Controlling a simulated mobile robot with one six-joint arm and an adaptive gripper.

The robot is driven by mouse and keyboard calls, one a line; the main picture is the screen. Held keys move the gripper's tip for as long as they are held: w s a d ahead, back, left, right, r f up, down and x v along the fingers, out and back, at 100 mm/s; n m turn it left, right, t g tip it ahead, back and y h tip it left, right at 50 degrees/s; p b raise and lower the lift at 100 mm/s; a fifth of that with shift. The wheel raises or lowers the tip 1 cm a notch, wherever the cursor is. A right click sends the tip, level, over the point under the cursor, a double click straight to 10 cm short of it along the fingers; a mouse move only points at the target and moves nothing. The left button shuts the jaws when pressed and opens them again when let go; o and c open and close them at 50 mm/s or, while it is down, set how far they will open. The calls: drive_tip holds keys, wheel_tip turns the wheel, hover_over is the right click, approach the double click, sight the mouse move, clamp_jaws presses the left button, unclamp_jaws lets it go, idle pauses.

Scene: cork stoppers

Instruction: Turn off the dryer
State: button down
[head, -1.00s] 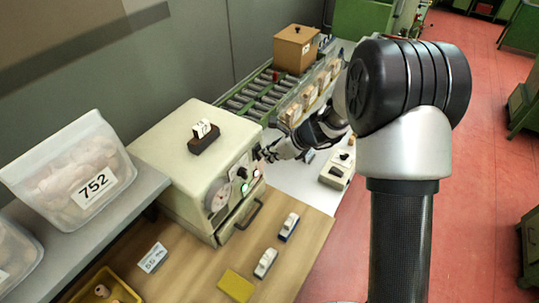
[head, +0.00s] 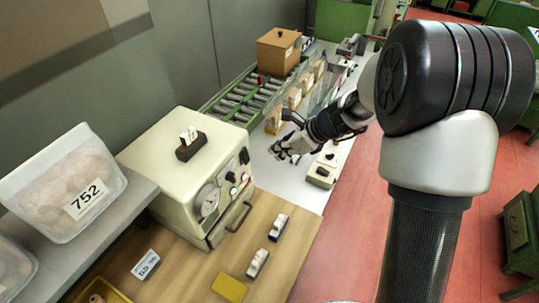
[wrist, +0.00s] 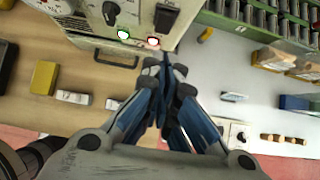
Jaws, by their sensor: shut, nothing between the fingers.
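The dryer (head: 165,150) is a cream box on the wooden bench, with a round dial, black knobs and small lamps on its front. In the wrist view its front panel (wrist: 75,20) fills the upper left, with a black rotary knob (wrist: 110,13), a black switch (wrist: 165,18), a green-ringed lamp (wrist: 123,33) and a red-ringed lamp (wrist: 153,42). My gripper (head: 276,150) is shut and empty, to the right of the panel and apart from it. Its closed fingertips (wrist: 172,68) show below the switch in the wrist view.
A dark block with a white tag (head: 190,143) sits on the dryer. A clear bin marked 752 (head: 70,185) stands left. A roller conveyor (head: 240,98) and a brown box (head: 280,50) lie behind. Two small white-topped items (head: 278,227) and a yellow block (head: 230,288) are on the bench.

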drive_tip(key=shift+v, duration=1.2)
drive_tip(key=shift+s, duration=0.1)
drive_tip(key=b, duration=0.1)
drive_tip(key=f+h+b, duration=0.1)
drive_tip(key=b, duration=0.1)
drive_tip(key=shift+s+d+g, duration=0.1)
drive_tip(key=shift+d+g, duration=0.2)
